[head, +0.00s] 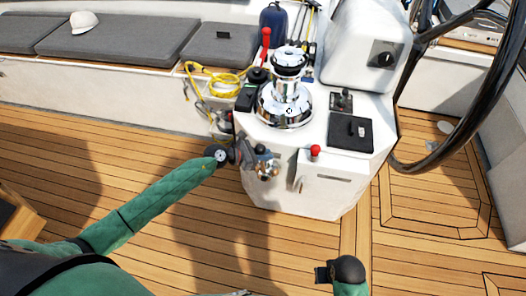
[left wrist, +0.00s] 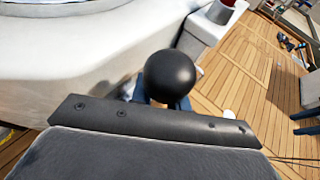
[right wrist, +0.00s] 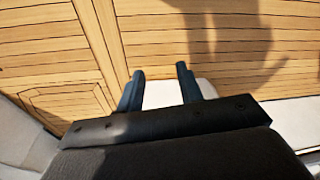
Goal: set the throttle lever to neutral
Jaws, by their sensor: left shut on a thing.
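The throttle lever's round black knob (left wrist: 170,76) shows large in the left wrist view, between the fingers of my left gripper (left wrist: 165,98). In the head view my left gripper (head: 264,163) is at the left front face of the white console (head: 262,194), shut on the lever. The gripper hides most of the lever there, so its exact angle cannot be told. My right gripper (right wrist: 160,86) is open and empty, its two fingers apart above the deck; in the head view it is low, in front of the console.
A chrome winch (head: 287,95) and a red-handled winch handle (head: 266,38) stand on the console. A red knob (head: 315,150) is on its front, right of my left gripper. The steering wheel (head: 470,125) is at the right. The teak deck (head: 165,250) in front is clear.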

